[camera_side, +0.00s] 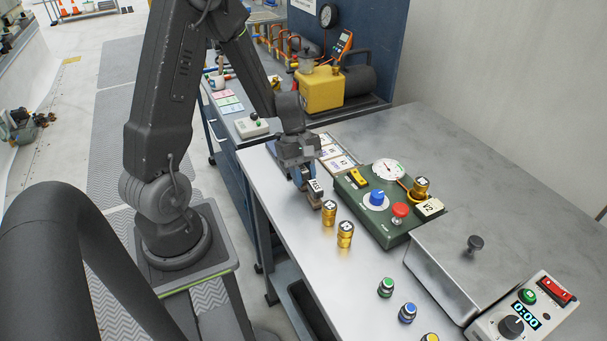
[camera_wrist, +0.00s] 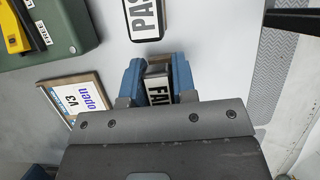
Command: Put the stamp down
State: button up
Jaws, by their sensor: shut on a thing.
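A second stamp, with a white "PASS" label (camera_wrist: 146,18), stands apart from the fingers at the top of the wrist view. In the side view a white-labelled stamp (camera_side: 316,187) is just right of my fingers.
A green control box (camera_side: 375,215) with dial, knobs and a red button stands to the right. A framed "V3 open" card (camera_wrist: 72,104) lies beside my gripper. The bare bench (camera_side: 313,240) continues toward the front.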

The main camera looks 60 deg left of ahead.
jog(key=o, duration=0.9)
jog(key=v, duration=1.2)
jog(key=shift+s+d+r+m+t+y, duration=0.85)
jog(key=shift+s+d+r+m, duration=0.95)
jog(key=shift+d+m, duration=1.15)
jog(key=shift+s+d+r+m+t+y, duration=0.85)
jog(key=shift+s+d+r+m, duration=0.95)
jog(key=shift+d+m, duration=1.1)
jog(key=shift+s+d+r+m+t+y, duration=0.6)
jog(key=shift+s+d+r+m+t, duration=0.5)
jog(key=shift+s+d+r+m, duration=1.3)
jog(key=shift+w+d+f+m, duration=0.15)
jog(key=shift+w+f+m, duration=0.05)
jog(key=shift+w+m, duration=0.2)
jog(key=shift+w+d+f+m, duration=0.15)
jog(key=shift+w+f+m, duration=0.05)
jog(key=shift+w+m, duration=0.2)
